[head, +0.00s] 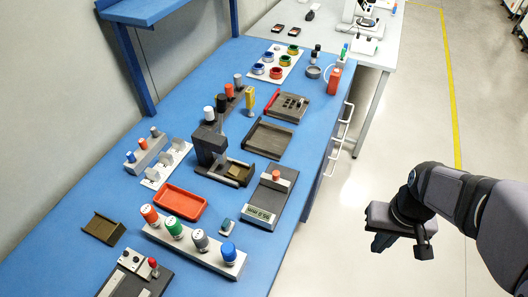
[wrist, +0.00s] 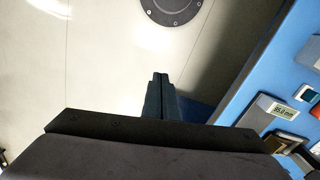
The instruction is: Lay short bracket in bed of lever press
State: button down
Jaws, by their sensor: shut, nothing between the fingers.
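My gripper (head: 382,242) is shut and empty, out over the floor to the right of the bench. Its two fingers meet in the wrist view (wrist: 160,78). The dark lever press (head: 208,146) stands mid-bench, with its low bed (head: 216,178) at its foot. A brown-olive piece (head: 238,170) sits at the right part of that bed; I cannot tell whether it is a bracket or part of the press. Another brown-olive piece with raised edges (head: 103,229) lies alone at the bench's left; it may be the short bracket. My gripper is far from both.
A gauge with a display (head: 260,216) stands at the bench's right edge. A dark empty tray (head: 268,123) is behind. Clear floor surrounds my gripper.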

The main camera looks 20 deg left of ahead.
jog(key=w+a+r+n+p, duration=0.2)
jog(key=w+a+r+n, duration=0.25)
jog(key=w+a, duration=0.4)
jog(key=r+n+p, duration=0.1)
jog(key=n+p, duration=0.2)
jog(key=n, duration=0.9)
send_over(244, 176)
jog(key=d, duration=0.4)
jog(key=shift+m, duration=0.25)
jog(key=shift+w+f+p, duration=0.1)
jog(key=shift+f+p, duration=1.55)
jog(key=shift+f, duration=3.3)
jog(key=shift+a, duration=0.1)
jog(key=shift+a+f+b, duration=0.1)
jog(key=shift+a+b, duration=0.65)
jog(key=shift+a, duration=1.15)
jog(key=shift+r, duration=0.2)
